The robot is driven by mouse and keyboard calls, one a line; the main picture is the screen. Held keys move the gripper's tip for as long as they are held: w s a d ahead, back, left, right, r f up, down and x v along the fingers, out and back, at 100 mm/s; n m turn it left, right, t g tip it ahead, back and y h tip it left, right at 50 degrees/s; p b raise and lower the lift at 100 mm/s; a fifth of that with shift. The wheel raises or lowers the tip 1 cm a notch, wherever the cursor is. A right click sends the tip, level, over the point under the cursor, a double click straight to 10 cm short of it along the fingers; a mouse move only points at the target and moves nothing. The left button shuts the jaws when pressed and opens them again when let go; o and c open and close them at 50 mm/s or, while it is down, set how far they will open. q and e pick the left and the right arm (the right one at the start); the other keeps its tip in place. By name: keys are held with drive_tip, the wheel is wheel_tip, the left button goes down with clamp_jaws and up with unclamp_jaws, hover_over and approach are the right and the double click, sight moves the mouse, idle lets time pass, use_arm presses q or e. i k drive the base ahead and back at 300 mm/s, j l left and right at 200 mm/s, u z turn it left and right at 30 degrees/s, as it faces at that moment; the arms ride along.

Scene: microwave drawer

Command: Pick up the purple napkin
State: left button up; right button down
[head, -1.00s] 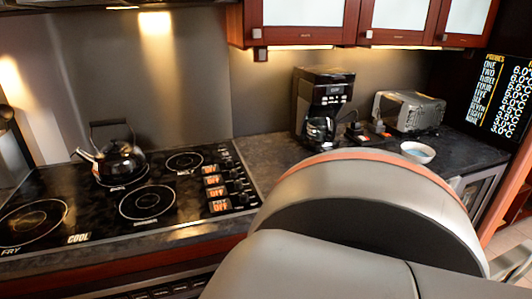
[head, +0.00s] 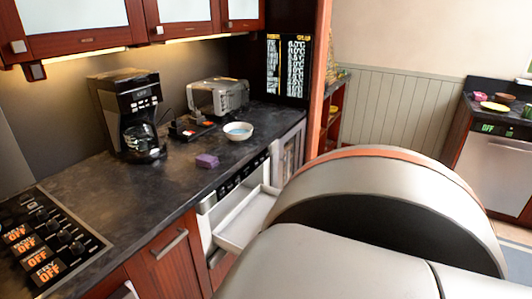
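A small purple napkin (head: 207,160) lies folded or bunched on the dark countertop (head: 150,200), near its front edge. It is to the right of the coffee maker and in front of the toaster and the white bowl. Nothing touches it. Below and to its right, a white microwave drawer (head: 243,224) stands pulled out from under the counter. My own arm link fills the lower right and may hide part of the drawer. Neither gripper shows in the head view.
A black coffee maker (head: 126,115), a silver toaster (head: 218,96) and a white bowl (head: 238,130) stand on the counter. Stove knobs (head: 44,240) are at the lower left. Upper cabinets (head: 130,25) hang above. The counter left of the napkin is clear.

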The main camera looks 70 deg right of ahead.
sight(205, 161)
drive_tip(key=z, duration=1.65)
